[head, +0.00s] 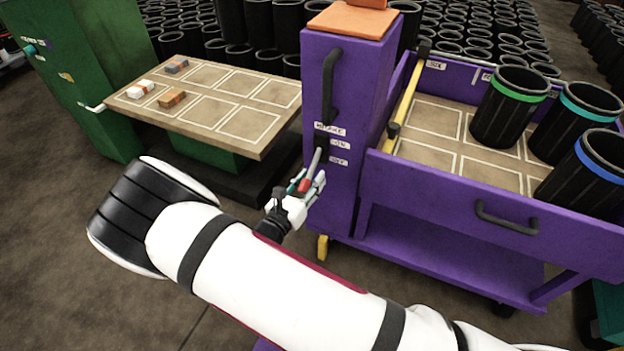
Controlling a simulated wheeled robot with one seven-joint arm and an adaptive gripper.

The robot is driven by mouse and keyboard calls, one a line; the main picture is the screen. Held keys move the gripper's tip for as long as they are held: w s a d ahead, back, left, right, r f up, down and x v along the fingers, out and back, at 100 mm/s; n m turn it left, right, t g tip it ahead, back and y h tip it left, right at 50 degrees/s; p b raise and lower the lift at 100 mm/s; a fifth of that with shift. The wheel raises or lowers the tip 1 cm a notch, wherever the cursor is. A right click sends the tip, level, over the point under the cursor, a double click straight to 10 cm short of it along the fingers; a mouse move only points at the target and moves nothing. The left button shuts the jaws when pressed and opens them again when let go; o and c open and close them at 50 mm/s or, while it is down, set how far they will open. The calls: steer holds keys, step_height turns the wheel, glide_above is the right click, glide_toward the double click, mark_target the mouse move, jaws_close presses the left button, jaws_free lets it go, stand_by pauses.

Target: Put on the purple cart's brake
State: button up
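The purple cart (480,208) stands at the right, with a tall purple post (352,90) at its left end. On the post's front is the brake lever, a grey rod (316,160) with a red grip (304,186), slanting down and to the left. White labels (338,145) beside it seem to read brake, ON and, lower, OFF. The lever's end is near the lower label. My gripper (308,185) is at the red grip, with fingers on either side of it. The fingers partly hide the grip, so I cannot tell whether they press on it.
A black handle (331,85) sits above the lever. The cart's tray holds black sleeves with green (510,105), teal (578,118) and blue (590,172) bands. A green machine (85,75) and a table (190,125) with small blocks stand left. Many black sleeves fill the back.

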steer(key=shift+w+d, duration=0.3)
steer(key=shift+w, duration=0.35)
jaws_close()
steer(key=shift+s, duration=0.1)
